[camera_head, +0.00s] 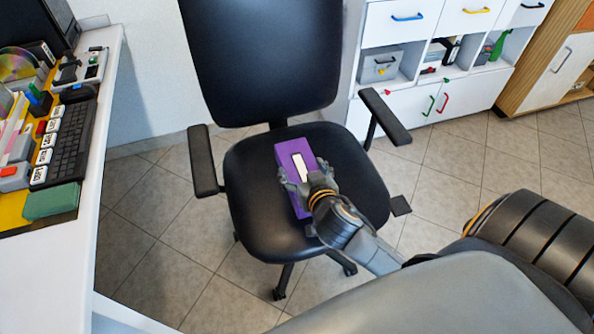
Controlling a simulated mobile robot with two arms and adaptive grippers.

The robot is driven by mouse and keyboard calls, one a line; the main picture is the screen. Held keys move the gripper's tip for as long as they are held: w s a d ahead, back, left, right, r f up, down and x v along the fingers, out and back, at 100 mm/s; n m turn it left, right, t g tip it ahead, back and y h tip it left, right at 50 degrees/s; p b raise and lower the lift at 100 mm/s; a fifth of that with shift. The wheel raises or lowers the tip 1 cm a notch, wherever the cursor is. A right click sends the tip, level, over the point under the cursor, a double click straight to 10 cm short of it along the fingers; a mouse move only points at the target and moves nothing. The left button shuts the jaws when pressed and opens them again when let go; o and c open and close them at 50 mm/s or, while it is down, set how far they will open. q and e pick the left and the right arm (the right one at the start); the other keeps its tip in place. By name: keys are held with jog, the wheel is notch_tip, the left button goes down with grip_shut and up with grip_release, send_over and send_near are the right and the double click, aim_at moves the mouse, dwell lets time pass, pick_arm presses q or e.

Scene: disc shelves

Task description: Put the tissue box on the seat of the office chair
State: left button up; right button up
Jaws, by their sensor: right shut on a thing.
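The tissue box (291,153) is a purple box with a white slot on top. It shows over the seat of the black office chair (350,172). My right gripper (300,178) is shut on the box, with its fingers on the sides of the near part. I cannot tell whether the box touches the seat or is held just above it. The gripper and wrist hide part of the box's near end. My left gripper is not in view.
The chair has armrests at left (203,160) and right (385,116) and a tall backrest (262,60). A white desk (62,262) with a keyboard and several items stands at left. White shelves (385,25) stand behind. Tiled floor is clear around the chair.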

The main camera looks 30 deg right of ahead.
aim_at(296, 165)
jog(key=w+f, duration=0.2)
jog(key=w+d+f+b, duration=0.1)
jog(key=w+d+f, duration=0.1)
jog(key=w+f, duration=0.1)
jog(key=shift+w+f+b, duration=0.35)
jog(key=shift+w+f, duration=0.4)
jog(key=shift+f, duration=0.05)
jog(key=f, duration=0.1)
jog(key=f+b, duration=0.1)
jog(key=f, duration=0.1)
jog(key=shift+w+d, duration=0.1)
jog(key=shift+w, duration=0.1)
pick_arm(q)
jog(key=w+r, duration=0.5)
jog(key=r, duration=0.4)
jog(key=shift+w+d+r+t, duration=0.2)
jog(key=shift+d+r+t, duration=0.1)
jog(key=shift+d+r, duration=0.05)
pick_arm(e)
jog(key=shift+f, duration=0.2)
jog(key=shift+f+b, duration=0.15)
jog(key=shift+b, duration=0.2)
jog(key=o, duration=1.3)
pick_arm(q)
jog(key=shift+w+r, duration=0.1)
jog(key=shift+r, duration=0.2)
